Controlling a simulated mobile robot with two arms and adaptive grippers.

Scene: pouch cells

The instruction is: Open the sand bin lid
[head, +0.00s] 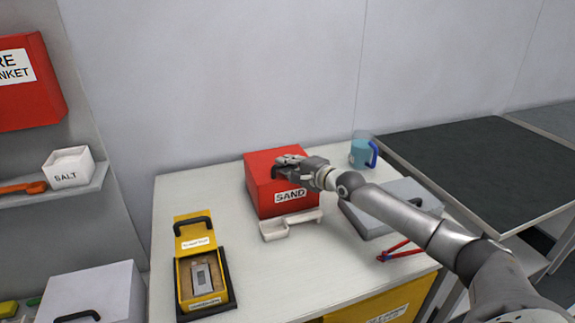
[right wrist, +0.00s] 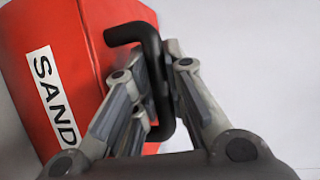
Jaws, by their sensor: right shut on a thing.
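The red sand bin (head: 261,190) with a white SAND label stands on the white table, near the wall. Its lid looks closed in the head view. The black lid handle (right wrist: 150,42) shows in the right wrist view, where the red bin (right wrist: 100,22) fills the left side. My right gripper (head: 282,170) is at the top of the bin, with its fingers shut around the handle (right wrist: 165,90). The fingers and hand hide part of the lid in the head view. My left gripper is not in view.
A white scoop (head: 290,226) lies in front of the bin. A yellow open case (head: 183,262) stands at the left. A grey box (head: 372,225) lies under my right arm, with red pliers (head: 400,251) near it. A blue-handled jug (head: 360,152) stands behind.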

